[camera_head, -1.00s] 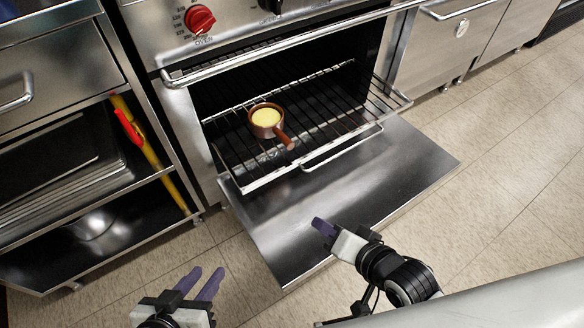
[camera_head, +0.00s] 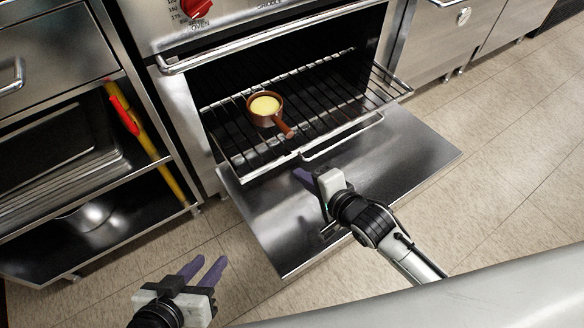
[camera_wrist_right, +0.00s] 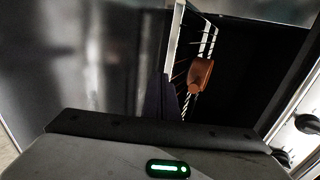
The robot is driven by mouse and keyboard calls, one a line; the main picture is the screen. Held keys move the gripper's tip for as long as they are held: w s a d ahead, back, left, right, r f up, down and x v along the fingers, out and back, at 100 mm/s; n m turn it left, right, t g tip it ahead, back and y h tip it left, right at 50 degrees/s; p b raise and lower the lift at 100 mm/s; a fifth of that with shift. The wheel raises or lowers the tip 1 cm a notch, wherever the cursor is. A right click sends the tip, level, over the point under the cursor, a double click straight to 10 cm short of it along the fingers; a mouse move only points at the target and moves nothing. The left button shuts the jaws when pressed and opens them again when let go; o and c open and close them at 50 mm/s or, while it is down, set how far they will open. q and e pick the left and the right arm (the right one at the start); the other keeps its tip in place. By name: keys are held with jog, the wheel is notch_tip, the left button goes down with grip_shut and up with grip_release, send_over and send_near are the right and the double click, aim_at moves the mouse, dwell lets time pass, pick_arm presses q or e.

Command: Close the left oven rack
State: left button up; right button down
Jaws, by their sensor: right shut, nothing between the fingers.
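The oven rack (camera_head: 243,174) is a wire shelf pulled partly out of the open oven, above the lowered door (camera_head: 400,160). A brown pan (camera_head: 284,128) with yellow contents rests on it, its handle toward me. The rack's edge (camera_wrist_right: 176,45) and the pan (camera_wrist_right: 200,76) also show in the right wrist view. My right gripper (camera_head: 300,175) is shut and empty, with its purple fingertips close to the rack's front bar, over the door; I cannot tell whether they touch. My left gripper (camera_head: 208,268) is open and empty over the floor, left of the door.
A steel shelf unit (camera_head: 100,250) with trays, a bowl and a red-and-yellow tool (camera_head: 150,145) stands left of the oven. Steel cabinets (camera_head: 440,45) stand to the right. The tiled floor (camera_head: 500,170) at the right is clear.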

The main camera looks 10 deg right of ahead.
jog(key=shift+w+a+f+b, duration=0.1)
jog(key=shift+w+a+b, duration=0.15)
jog(key=shift+w, duration=0.55)
jog(key=shift+w+a+f+b, duration=0.1)
jog(key=shift+w+a+b, duration=0.1)
jog(key=shift+w+a, duration=0.4)
jog(key=shift+w+a+f+b, duration=0.1)
jog(key=shift+w+b, duration=0.1)
jog(key=shift+w, duration=0.75)
